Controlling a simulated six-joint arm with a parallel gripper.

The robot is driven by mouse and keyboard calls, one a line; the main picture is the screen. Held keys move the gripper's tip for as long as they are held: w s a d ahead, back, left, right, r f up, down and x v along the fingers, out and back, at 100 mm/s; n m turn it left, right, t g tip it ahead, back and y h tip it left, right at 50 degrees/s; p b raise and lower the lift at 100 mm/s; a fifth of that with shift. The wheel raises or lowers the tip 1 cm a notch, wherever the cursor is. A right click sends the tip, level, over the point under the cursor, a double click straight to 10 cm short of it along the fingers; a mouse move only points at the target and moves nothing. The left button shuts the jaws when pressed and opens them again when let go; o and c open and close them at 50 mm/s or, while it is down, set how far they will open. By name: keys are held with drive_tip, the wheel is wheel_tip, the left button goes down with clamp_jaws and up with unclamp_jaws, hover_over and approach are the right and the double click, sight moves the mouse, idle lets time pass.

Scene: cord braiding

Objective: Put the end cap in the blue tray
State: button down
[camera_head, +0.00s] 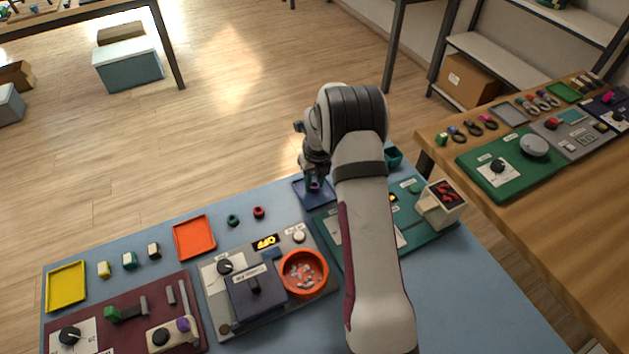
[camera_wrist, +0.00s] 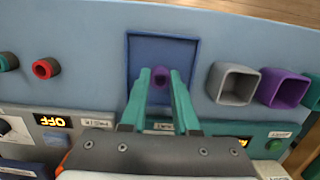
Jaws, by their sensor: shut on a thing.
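The end cap (camera_wrist: 160,77) is a small purple piece between the tips of my gripper's teal fingers (camera_wrist: 161,86) in the wrist view. My gripper (camera_head: 315,182) is shut on it. The blue tray (camera_wrist: 183,50) is a shallow square, directly behind the end cap in the wrist view. In the head view the fingertips are over the blue tray (camera_head: 324,197), with a bit of purple at the tips. I cannot tell whether the end cap touches the tray floor. Part of the tray is hidden by my gripper.
Grey (camera_wrist: 234,84) and purple (camera_wrist: 283,89) square cups stand right of the tray in the wrist view. Red (camera_head: 258,212) and green (camera_head: 233,220) rings lie left of it in the head view. An orange bowl (camera_head: 304,273) and panels stand nearer.

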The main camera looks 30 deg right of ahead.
drive_tip(key=shift+f, duration=0.25)
drive_tip(key=c, duration=0.6)
unclamp_jaws()
wheel_tip(320, 180, up, 11)
drive_tip(key=shift+r, duration=0.1)
idle(0.4)
